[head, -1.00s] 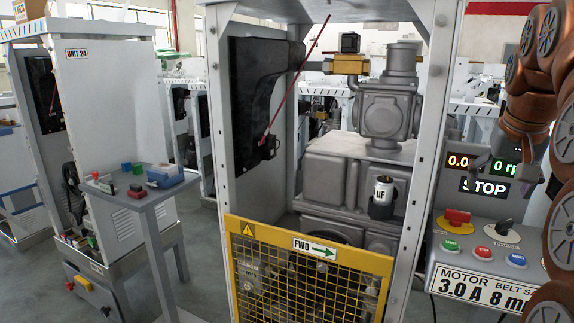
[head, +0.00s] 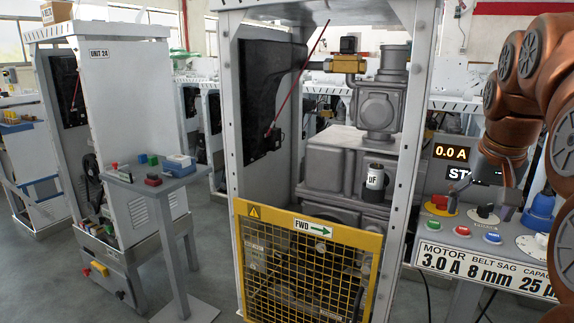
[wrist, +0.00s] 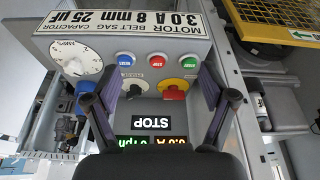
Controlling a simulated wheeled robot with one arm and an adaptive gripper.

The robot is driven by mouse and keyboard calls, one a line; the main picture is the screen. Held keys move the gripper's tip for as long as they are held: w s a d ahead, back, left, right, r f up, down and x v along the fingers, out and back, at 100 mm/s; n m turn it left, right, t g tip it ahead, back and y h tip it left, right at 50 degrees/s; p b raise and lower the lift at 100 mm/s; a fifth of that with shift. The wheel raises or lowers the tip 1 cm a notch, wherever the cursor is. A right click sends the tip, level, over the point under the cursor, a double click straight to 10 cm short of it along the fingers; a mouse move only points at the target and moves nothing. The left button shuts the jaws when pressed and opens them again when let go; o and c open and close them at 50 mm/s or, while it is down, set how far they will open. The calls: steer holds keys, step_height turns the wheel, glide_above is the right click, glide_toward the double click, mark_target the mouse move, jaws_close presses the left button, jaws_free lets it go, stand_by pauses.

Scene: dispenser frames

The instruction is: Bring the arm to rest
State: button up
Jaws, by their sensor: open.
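My gripper (head: 482,190) hangs from my copper-coloured arm at the right of the head view, by the control panel (head: 480,258). In the wrist view my gripper (wrist: 162,78) has its two fingers spread wide, with nothing held between them. The panel's buttons and the STOP display (wrist: 153,123) show between and beyond the fingers. In the head view my gripper partly covers the display (head: 452,153), which reads 0.0 A. I cannot tell the exact gap between the fingers and the panel.
A red knob (head: 440,200), a black knob (head: 484,212) and a blue knob (head: 540,212) stand up from the panel. A yellow mesh guard (head: 305,265) closes the frame's lower front. A can marked µF (head: 375,177) stands inside. A small table (head: 150,185) is at left.

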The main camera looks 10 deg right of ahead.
steer(key=s+a+f+n+g+y, duration=0.2)
steer(key=s+a+f+n, duration=0.25)
steer(key=a+f, duration=0.95)
steer(key=s+a+f+n+g, duration=0.1)
steer(key=s+a+f+g, duration=0.1)
steer(key=s+a+f, duration=0.55)
steer(key=s+a+f+n+g, duration=0.1)
steer(key=s+a+f+g, duration=0.3)
steer(key=s, duration=0.6)
step_height(320, 180, up, 14)
steer(key=w+t+p, duration=0.1)
steer(key=t+p, duration=0.2)
steer(key=p, duration=1.1)
steer(key=shift+w+d+f, duration=0.2)
steer(key=shift+w+d, duration=0.05)
steer(key=shift+d, duration=0.2)
